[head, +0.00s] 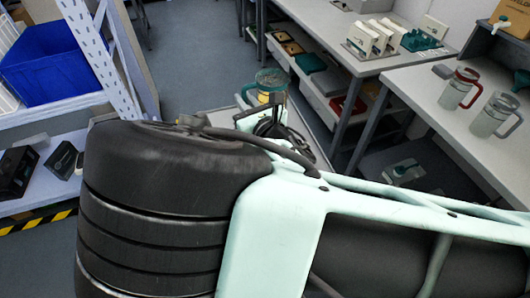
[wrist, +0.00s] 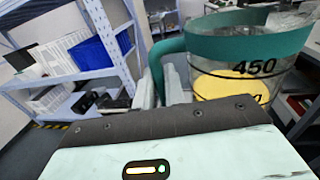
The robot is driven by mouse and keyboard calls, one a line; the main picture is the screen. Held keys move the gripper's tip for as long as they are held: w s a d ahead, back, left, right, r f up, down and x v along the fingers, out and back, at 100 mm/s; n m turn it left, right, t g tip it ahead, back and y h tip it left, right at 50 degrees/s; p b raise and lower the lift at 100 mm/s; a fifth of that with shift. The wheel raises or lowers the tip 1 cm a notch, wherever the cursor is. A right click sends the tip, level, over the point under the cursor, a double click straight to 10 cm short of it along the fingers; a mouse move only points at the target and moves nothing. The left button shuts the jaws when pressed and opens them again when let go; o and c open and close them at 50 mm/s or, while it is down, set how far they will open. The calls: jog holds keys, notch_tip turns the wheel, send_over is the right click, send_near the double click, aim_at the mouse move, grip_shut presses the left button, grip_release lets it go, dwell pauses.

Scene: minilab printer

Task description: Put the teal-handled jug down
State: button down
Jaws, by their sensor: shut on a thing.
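The teal-handled jug (head: 271,80) is clear with a teal rim and handle, and it shows beyond my arm in the head view. In the head view my gripper (head: 262,115) is partly hidden by my own arm. The jug's base is hidden, so I cannot tell whether it touches anything.
A grey surface (head: 315,130) shows beside the jug. On the right bench (head: 430,95) stand a red-handled jug (head: 460,88) and a grey-handled jug (head: 494,114). A blue bin (head: 45,65) sits on shelving at the left.

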notch_tip(320, 180, down, 17)
jog(key=b, duration=0.4)
jog(key=shift+b, duration=0.35)
jog(key=shift+f, duration=0.15)
jog(key=c, duration=1.5)
grip_release()
